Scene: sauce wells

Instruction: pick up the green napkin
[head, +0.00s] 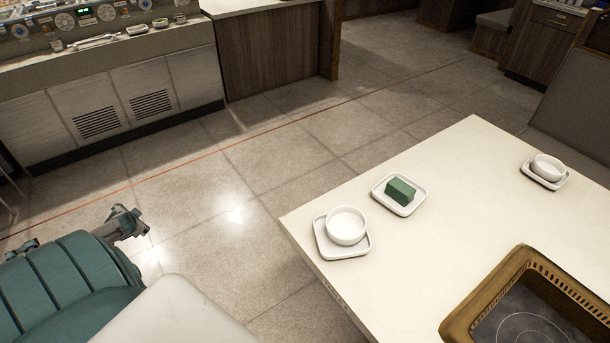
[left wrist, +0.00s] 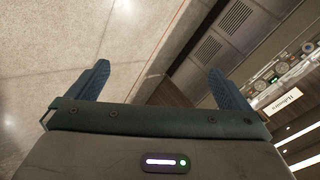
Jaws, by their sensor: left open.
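The green napkin (head: 400,191) is a folded, block-like piece lying on a small white square dish (head: 379,191) near the left part of the white table (head: 470,160). Nothing touches it from above. My left gripper (left wrist: 160,88) shows in the left wrist view with its two dark blue fingers wide apart and nothing between them. It faces the floor and a vented cabinet, and neither the napkin nor the table is in that view. In the head view no gripper is near the napkin. My right gripper is not seen.
A white bowl (head: 346,226) on a square saucer (head: 325,246) stands left of the napkin, close to the table edge. Another bowl (head: 547,168) on a saucer is at the far right. A brown-rimmed tray (head: 462,322) occupies the near right. The table's middle is clear.

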